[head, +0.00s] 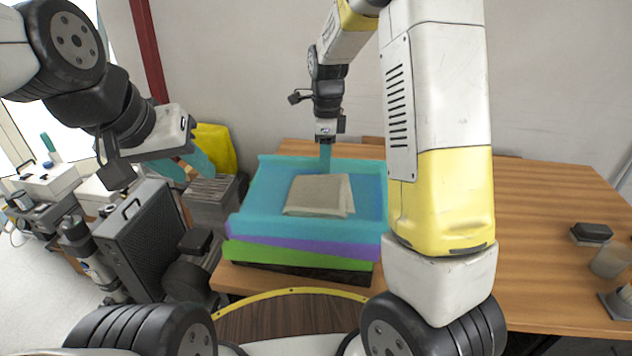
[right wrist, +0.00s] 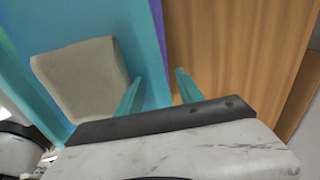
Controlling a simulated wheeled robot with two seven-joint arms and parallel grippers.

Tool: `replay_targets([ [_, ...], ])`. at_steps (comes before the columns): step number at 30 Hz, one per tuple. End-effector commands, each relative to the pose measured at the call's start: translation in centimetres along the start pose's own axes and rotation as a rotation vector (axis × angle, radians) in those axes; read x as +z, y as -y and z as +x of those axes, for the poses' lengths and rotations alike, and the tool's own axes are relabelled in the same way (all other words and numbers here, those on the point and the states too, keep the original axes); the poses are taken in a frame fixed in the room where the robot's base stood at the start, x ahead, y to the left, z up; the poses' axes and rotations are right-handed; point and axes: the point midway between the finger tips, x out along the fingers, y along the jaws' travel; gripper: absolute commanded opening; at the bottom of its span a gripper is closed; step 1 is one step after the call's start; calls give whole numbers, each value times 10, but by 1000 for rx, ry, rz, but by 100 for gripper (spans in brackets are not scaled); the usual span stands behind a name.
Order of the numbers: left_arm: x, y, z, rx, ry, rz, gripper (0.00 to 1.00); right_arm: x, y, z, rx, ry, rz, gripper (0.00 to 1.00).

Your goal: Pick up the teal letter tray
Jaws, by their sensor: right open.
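The teal letter tray (head: 262,200) lies on top of a stack on the wooden table, with a folded beige cloth or paper (head: 318,195) inside it. My right gripper (head: 325,160) points down at the tray's far edge in the head view. In the right wrist view its teal fingers (right wrist: 157,88) are apart, one over the tray's side and one over the table side, with the tray's rim (right wrist: 152,45) between or just beyond them. Contact cannot be told. My left gripper (head: 197,170) is off to the left of the tray, its fingers apart and empty.
A purple tray (head: 300,247) and a green tray (head: 290,257) lie beneath the teal one, above a dark one. The table (head: 545,215) is clear to the right up to a dark block (head: 591,232) and a cup (head: 610,261). A yellow item (head: 216,148) and compressor equipment (head: 140,240) stand left.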

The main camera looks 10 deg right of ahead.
Motion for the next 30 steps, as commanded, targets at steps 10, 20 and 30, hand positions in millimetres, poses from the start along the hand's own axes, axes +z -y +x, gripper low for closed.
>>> replay_targets([
  [10, 0, 0, 0, 0, 0, 0, 36, 0, 0, 0, 0, 0, -1, 0],
  [20, 0, 0, 0, 0, 0, 0, 36, 0, 0, -1, 0, 0, -1, 0],
  [30, 0, 0, 0, 0, 0, 0, 36, 0, 0, -1, 0, 0, -1, 0],
])
